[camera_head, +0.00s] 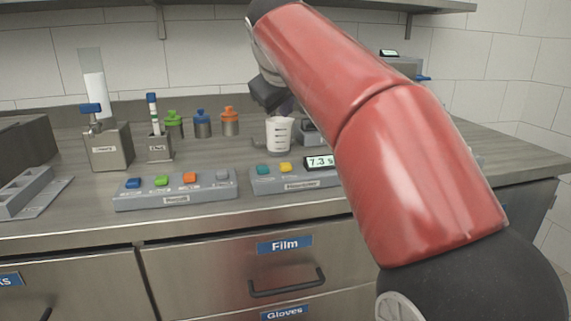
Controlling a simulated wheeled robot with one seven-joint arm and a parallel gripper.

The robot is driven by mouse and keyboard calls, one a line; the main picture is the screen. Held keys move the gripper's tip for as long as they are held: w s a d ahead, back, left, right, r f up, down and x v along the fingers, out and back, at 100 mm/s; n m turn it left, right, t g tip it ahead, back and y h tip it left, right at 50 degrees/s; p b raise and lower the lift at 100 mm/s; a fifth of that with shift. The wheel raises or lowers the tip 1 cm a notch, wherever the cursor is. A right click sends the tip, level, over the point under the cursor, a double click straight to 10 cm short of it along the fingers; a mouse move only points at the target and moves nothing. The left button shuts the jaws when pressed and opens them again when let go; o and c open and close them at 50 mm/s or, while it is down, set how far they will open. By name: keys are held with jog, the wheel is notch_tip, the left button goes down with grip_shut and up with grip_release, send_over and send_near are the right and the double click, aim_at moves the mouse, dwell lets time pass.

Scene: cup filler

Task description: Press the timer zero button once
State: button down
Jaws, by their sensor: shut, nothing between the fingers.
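The timer (296,180) is a low grey box near the counter's front edge. A teal button (262,169) and a yellow button (285,167) sit on its top, and its display (321,162) reads about 7.3 s. The small markings by the buttons are too small to read, so I cannot tell which is zero. My red arm covers the box's right end. My gripper (270,97) shows only as a dark part beyond the arm, above and behind the timer and apart from it. It is shut and empty; its fingertips are mostly hidden.
A second grey box (176,199) with blue, green, orange and grey buttons stands left of the timer. A white beaker (279,134) stands behind the timer, below my gripper. Several coloured bottles (202,124) and a metal dispenser (108,148) stand farther left.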

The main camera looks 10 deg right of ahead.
aim_at(286, 167)
notch_tip(286, 167, down, 9)
jog(key=b, duration=0.6)
jog(key=shift+b, duration=0.35)
dwell(1.7)
jog(key=shift+f, duration=0.35)
jog(key=shift+f+b, duration=0.5)
jog(key=shift+b, duration=0.1)
dwell(0.5)
dwell(0.3)
jog(key=shift+r+p, duration=0.9)
jog(key=shift+p, duration=0.05)
jog(key=shift+r, duration=0.1)
